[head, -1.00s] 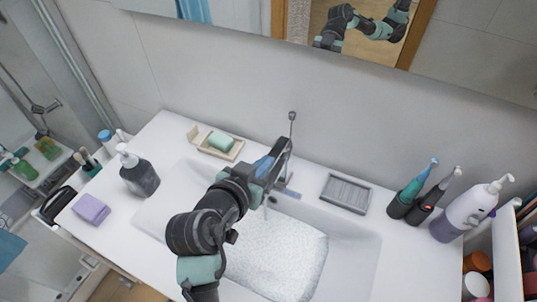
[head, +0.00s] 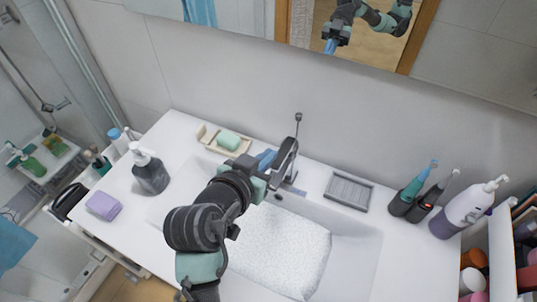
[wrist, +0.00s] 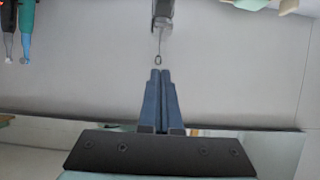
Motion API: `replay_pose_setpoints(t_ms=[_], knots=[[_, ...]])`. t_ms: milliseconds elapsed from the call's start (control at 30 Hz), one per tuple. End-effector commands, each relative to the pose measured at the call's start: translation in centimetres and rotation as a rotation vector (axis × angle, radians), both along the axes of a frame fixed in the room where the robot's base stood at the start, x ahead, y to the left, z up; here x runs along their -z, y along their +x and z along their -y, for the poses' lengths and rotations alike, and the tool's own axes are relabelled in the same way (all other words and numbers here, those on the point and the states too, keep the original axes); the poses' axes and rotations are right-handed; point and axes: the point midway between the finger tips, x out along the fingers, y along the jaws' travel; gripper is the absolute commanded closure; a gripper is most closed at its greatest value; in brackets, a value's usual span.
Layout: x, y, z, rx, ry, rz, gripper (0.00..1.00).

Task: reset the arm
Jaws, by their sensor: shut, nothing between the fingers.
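My gripper (head: 267,158) is over the back of the sink, just left of the faucet (head: 286,158) in the head view. Its blue fingers are partly hidden by my wrist there. In the wrist view my gripper (wrist: 160,73) shows its two blue fingers together, with nothing between them. The faucet (wrist: 162,14) shows at the top middle of the wrist view, beyond the fingertips. I cannot tell the exact gap between gripper and faucet. My arm reaches up from the bottom of the head view across the sink.
The white sink (head: 352,245) holds a speckled white surface. Left are a dark pump bottle (head: 151,175) and purple block (head: 104,206); behind, a green soap (head: 229,140) on its dish. Right are a grey tray (head: 349,191), electric toothbrushes (head: 412,190) and a white-purple bottle (head: 465,212).

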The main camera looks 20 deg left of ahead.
Motion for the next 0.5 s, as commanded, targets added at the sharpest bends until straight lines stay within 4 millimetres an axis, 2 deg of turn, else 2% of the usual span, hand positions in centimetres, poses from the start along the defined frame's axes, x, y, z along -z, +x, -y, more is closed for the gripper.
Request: replay_pose_setpoints(t_ms=[200, 333, 500], knots=[[-1.0, -4.2, -0.2, -0.001, -0.001, 0.001, 1.00], [-1.7, -6.0, -0.2, 0.000, -0.001, 0.001, 1.00], [-2.3, -7.2, -0.2, 0.000, -0.001, 0.001, 1.00]])
